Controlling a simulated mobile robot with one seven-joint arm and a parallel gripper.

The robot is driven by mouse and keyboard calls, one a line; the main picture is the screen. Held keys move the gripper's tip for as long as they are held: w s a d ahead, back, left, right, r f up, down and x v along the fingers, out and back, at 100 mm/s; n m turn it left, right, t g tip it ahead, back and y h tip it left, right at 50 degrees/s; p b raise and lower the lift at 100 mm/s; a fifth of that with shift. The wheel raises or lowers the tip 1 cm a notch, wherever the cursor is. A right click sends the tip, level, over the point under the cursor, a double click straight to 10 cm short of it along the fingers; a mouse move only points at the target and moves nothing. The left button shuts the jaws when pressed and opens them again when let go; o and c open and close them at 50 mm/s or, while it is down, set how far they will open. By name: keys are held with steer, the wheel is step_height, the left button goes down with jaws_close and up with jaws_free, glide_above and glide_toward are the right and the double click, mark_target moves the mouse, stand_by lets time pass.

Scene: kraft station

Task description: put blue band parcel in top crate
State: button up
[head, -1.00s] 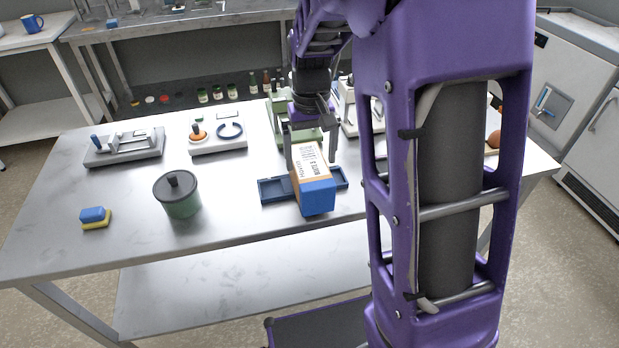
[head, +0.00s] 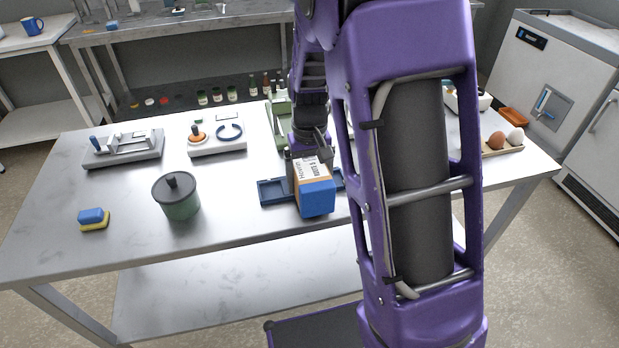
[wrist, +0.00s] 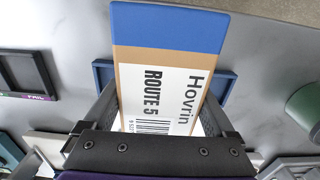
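The blue band parcel (head: 316,197) is a brown box with a blue end and a white label. It sits over a blue tray (head: 272,193) on the steel table. In the wrist view the parcel (wrist: 165,60) shows its label, "Hovrin ROUTE 5", and its blue end at the top. My gripper (head: 308,158) is down at the parcel's far end, with one finger on each side. In the wrist view my gripper (wrist: 162,108) has its fingers close along both sides; whether they press on it I cannot tell. I cannot make out a top crate.
A green lidded pot (head: 177,197) and a blue-yellow sponge (head: 93,219) stand left on the table (head: 130,240). Behind are a grey fixture (head: 124,148) and a white device (head: 217,138). Eggs sit on a tray (head: 503,151) at right.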

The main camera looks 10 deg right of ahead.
steer(key=shift+r, duration=0.1)
jaws_close()
